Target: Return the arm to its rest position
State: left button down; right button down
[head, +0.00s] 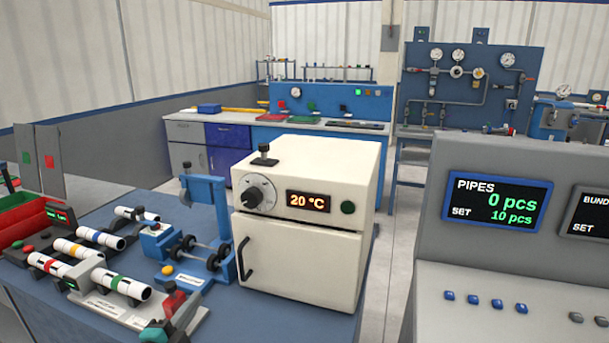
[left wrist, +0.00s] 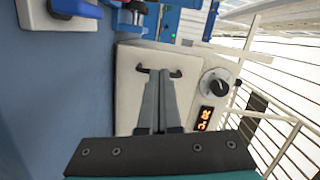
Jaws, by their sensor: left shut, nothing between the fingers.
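My left gripper (left wrist: 160,72) shows in the left wrist view. Its two grey fingers are together with nothing between them. Behind the fingertips is the front of the white oven (left wrist: 130,100), with the dark door handle (left wrist: 176,73) close to the tips in the picture; I cannot tell whether they touch. In the head view the oven (head: 340,172) stands on the blue bench with its door (head: 305,272) shut and its display reading 20 °C. I cannot make out either gripper for certain in the head view. My right gripper is not in view.
Pipes with coloured bands (head: 122,284) lie in holders on the bench's left. A blue fixture with rollers (head: 190,250) stands left of the oven. A grey console (head: 500,260) with a counter showing 0 pcs is at the right. A strip of floor (head: 392,250) lies between.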

pick_arm(q)
jog(key=s+d+f+n+g+y, duration=0.1)
jog(key=s+d+f+n+g, duration=0.3)
jog(key=s, duration=0.6)
jog(key=s+d+f+n+g, duration=0.1)
jog(key=s+f+n+g, duration=0.1)
jog(key=s+n+g, duration=0.6)
jog(key=s+d+f+n+g+y, duration=0.1)
jog(key=s+d+f+n, duration=0.25)
jog(key=s, duration=0.85)
notch_tip(320, 180, down, 24)
jog(key=s+g, duration=0.2)
jog(key=s, duration=0.1)
jog(key=s+a+f+m+g, duration=0.1)
jog(key=s+a+f, duration=0.2)
jog(key=s+f, duration=0.9)
jog(key=shift+s, duration=1.3)
